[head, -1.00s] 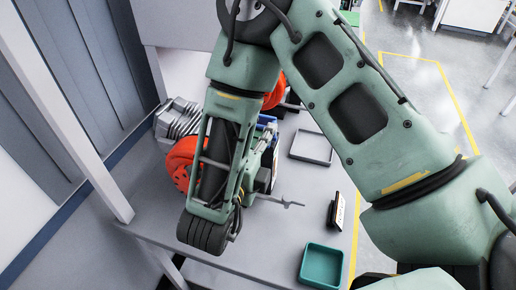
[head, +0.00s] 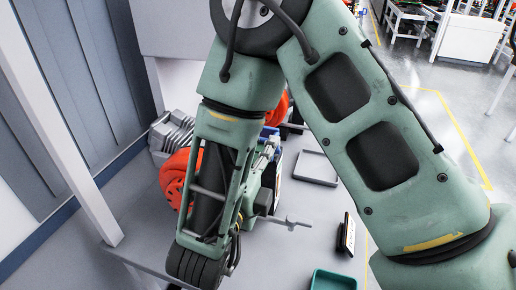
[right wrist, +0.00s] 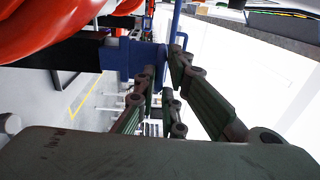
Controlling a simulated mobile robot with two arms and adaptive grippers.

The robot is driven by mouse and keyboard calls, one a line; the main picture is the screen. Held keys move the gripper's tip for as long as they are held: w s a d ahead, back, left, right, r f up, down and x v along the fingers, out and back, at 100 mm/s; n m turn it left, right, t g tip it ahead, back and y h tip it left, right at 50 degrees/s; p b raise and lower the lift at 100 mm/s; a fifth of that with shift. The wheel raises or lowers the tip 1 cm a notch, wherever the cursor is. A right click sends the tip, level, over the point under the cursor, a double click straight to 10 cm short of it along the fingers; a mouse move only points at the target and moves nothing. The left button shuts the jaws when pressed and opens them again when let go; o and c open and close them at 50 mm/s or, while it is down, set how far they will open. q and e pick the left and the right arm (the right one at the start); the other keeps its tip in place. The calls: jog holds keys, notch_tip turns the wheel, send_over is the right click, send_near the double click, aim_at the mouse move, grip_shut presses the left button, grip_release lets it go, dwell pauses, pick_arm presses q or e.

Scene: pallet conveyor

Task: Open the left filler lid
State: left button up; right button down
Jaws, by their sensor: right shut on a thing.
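On the table stands a machine with orange round parts (head: 177,178) and a ribbed grey block (head: 172,134). My right forearm covers much of it in the head view. In the right wrist view, my right gripper (right wrist: 160,66) has its green linked fingers closed around a blue part (right wrist: 147,62) with an upright blue rod (right wrist: 175,22). Orange curved surfaces (right wrist: 55,25) lie just beside it. I cannot tell whether the blue part belongs to the left filler lid; no lid is clearly visible. My left gripper is not in view.
A grey tray (head: 316,168), a small dark stand (head: 346,236) and a teal bin (head: 334,281) are on the table to the right. A thin grey lever (head: 285,221) sticks out from the machine. A pale post (head: 60,120) stands at the left.

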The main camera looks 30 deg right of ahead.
jog(key=c, duration=1.9)
grip_release()
jog(key=shift+w, duration=0.1)
jog(key=v, duration=0.7)
jog(key=shift+s+a, duration=0.2)
jog(key=shift+s, duration=0.05)
jog(key=shift+a+f, duration=0.1)
